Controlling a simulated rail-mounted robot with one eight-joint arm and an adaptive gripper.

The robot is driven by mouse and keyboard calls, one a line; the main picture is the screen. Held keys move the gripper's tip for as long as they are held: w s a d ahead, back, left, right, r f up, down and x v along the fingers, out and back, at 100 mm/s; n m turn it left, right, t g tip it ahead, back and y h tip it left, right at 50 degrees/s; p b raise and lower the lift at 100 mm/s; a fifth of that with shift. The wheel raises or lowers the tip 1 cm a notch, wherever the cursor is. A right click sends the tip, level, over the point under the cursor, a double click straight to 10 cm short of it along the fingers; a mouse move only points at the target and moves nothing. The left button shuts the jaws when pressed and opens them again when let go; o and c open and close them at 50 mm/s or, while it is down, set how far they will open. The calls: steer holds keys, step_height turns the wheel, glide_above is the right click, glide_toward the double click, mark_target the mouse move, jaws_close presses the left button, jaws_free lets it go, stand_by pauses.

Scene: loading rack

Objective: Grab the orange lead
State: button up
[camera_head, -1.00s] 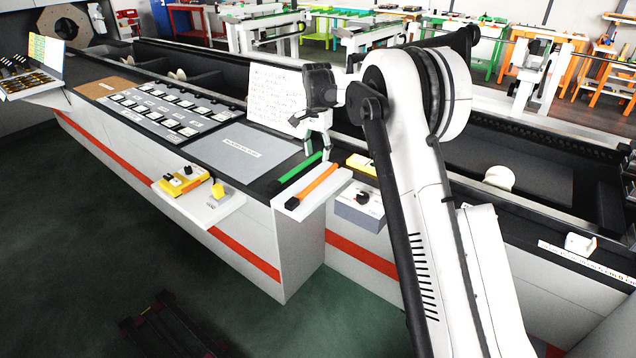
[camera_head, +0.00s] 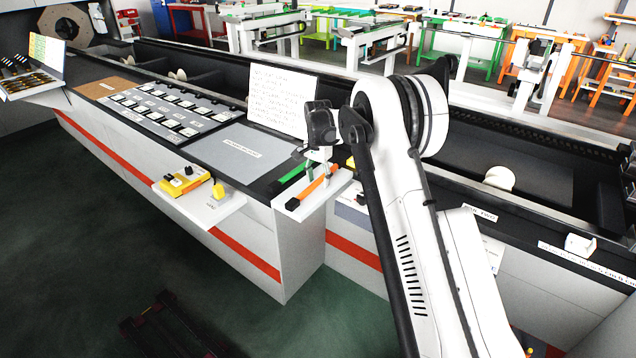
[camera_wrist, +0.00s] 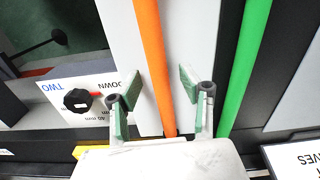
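The orange lead (camera_head: 308,193) is a straight rod lying on a white ledge (camera_head: 296,211) at the counter's front corner. In the wrist view the orange lead (camera_wrist: 150,45) runs between my fingers. The green lead (camera_head: 292,175) lies parallel beside it and also shows in the wrist view (camera_wrist: 245,65), outside my right finger. My gripper (camera_head: 320,172) is over the far end of the orange lead, pointing down. In the wrist view my gripper (camera_wrist: 158,84) is open, one finger on each side of the orange lead, with gaps. I cannot tell the exact height.
A control box with a black knob (camera_wrist: 77,100) is left of the ledge in the wrist view. A yellow device (camera_head: 184,181) sits on a shelf to the left. A white text board (camera_head: 282,100) stands behind the counter's grey panel (camera_head: 238,150).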

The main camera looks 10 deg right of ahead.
jaws_close()
steer(key=shift+r, duration=0.1)
stand_by(0.3)
